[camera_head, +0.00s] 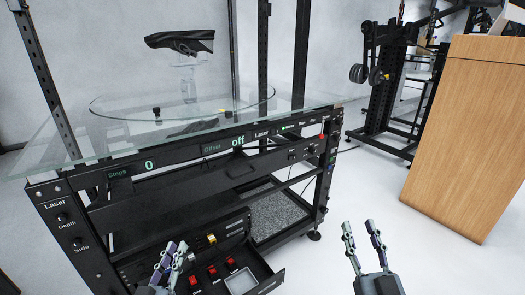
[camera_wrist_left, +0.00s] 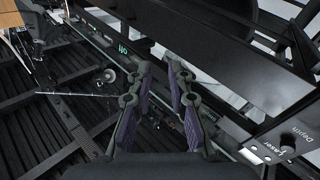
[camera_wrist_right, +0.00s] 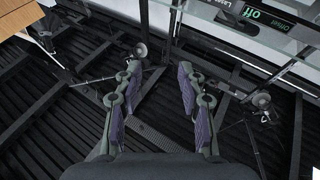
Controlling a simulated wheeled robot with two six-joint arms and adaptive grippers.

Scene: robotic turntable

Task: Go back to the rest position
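My left gripper (camera_head: 172,254) is in front of the black turntable rack, low in the head view, near the open drawer. Its two fingers stand apart in the left wrist view (camera_wrist_left: 160,82), with nothing between them. My right gripper (camera_head: 362,228) is over the pale floor to the right of the rack. Its fingers are spread apart and empty, as the right wrist view (camera_wrist_right: 160,85) also shows. The rack's front panel (camera_head: 190,160) carries displays reading "Steps 0" and "Offset off".
A dark shoe (camera_head: 180,41) sits on a clear stand above the glass turntable (camera_head: 180,105). An open drawer (camera_head: 262,282) with red parts juts out beside my left gripper. A wooden cabinet (camera_head: 465,135) stands at right. The floor between rack and cabinet is clear.

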